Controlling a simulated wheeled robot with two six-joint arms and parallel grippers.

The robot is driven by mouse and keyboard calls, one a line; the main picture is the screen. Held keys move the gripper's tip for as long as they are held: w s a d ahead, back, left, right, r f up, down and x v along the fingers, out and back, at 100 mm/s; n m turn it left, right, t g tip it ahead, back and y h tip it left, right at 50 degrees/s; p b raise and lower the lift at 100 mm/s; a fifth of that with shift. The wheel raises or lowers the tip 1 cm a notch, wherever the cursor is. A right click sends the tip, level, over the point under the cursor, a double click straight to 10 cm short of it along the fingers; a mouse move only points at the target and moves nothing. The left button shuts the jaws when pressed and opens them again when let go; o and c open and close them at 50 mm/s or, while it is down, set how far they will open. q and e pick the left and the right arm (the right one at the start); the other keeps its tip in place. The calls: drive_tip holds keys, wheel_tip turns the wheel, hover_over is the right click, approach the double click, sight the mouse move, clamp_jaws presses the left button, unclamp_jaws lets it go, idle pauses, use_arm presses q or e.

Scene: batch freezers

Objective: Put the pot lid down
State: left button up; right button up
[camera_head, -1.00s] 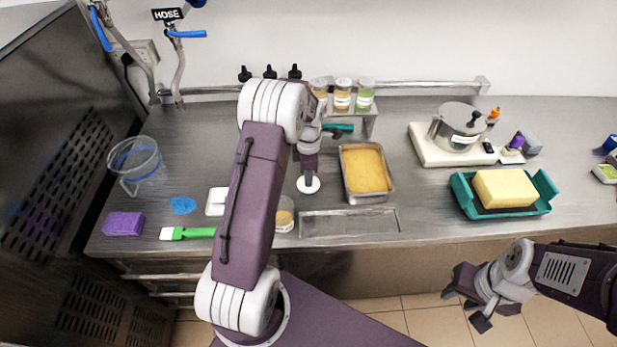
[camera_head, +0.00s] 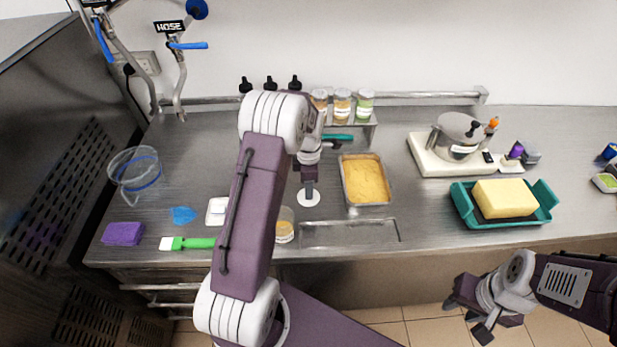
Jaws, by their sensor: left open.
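A steel pot (camera_head: 447,140) stands on a white slab at the right of the counter. A grey lid (camera_head: 460,125) with a black knob appears to lie on top of it. My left gripper (camera_head: 309,188) points down over the middle of the counter, well left of the pot. It is open, and its fingers are small and partly hidden. A small white disc (camera_head: 308,200) shows just under its tips; I cannot tell whether they touch. My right gripper (camera_head: 469,320) hangs low in front of the counter with its fingers apart, empty.
A metal pan of yellow food (camera_head: 365,181) sits right of my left gripper. A teal tray (camera_head: 463,208) bears a yellow block. Jars (camera_head: 342,105) line the back.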

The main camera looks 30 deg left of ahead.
use_arm(q)
wheel_tip(320, 180, up, 11)
drive_tip(key=s+d+f+m, duration=0.2)
drive_tip(key=s+d+m, duration=0.3)
drive_tip(key=s+m, duration=0.4)
drive_tip(key=s+d+f+m+t, duration=0.1)
drive_tip(key=s+d+m, duration=0.5)
drive_tip(key=m, duration=0.9)
drive_tip(key=s+f, duration=0.1)
drive_tip(key=s, duration=0.2)
drive_tip(key=shift+s+f, duration=0.2)
drive_tip(key=shift+f, duration=0.2)
